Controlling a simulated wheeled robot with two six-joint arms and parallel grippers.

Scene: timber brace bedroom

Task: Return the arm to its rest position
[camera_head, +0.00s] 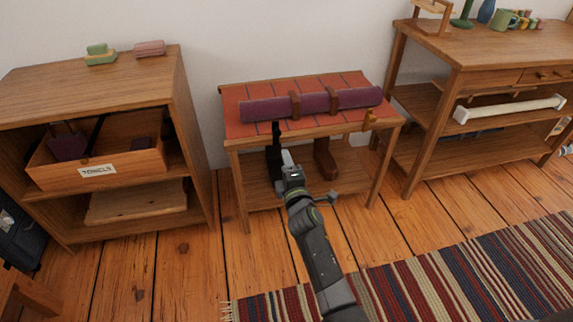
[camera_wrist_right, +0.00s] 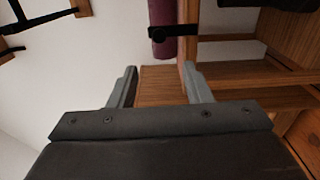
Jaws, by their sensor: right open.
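My right arm reaches in from the bottom in the head view. Its gripper (camera_head: 282,157) is at the front edge of the small bench (camera_head: 236,141), left of its middle. In the right wrist view the two fingers (camera_wrist_right: 160,86) stand apart with nothing between them. A purple roll (camera_head: 262,107) with brown bands lies on the orange cloth (camera_head: 240,128) on the bench. The roll's end (camera_wrist_right: 163,12) also shows beyond the fingers in the wrist view. My left gripper is not in view.
A wooden shelf unit (camera_head: 188,120) with a towels drawer (camera_head: 70,181) stands left. A striped rug (camera_head: 430,275) lies front right. Bare floor shows at front left.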

